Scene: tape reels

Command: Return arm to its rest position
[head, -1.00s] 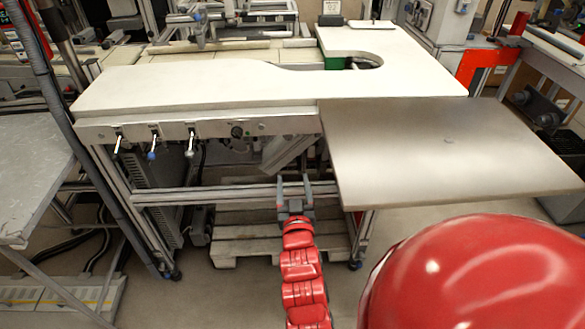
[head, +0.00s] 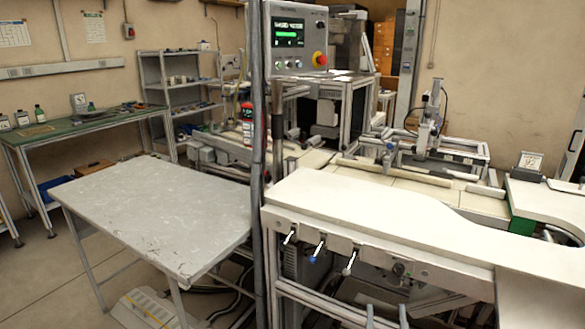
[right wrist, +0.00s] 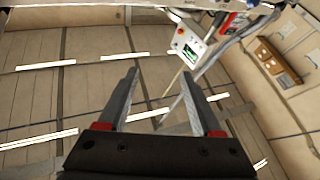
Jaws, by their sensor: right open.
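My right gripper (head: 386,316) shows only by its two grey fingertips at the bottom edge of the head view, in front of the white workbench (head: 390,212). Its fingers stand apart with nothing between them. In the right wrist view the same gripper (right wrist: 160,74) is open and empty, with dark fingers and red bases. The wrist camera looks past it at beige panelled surfaces, and the control panel (right wrist: 188,46) shows beyond. The rest of my right arm is out of the head view. My left gripper is not in view.
A control box (head: 297,38) with a green screen is behind. A green-topped bench (head: 75,125) lines the far left wall.

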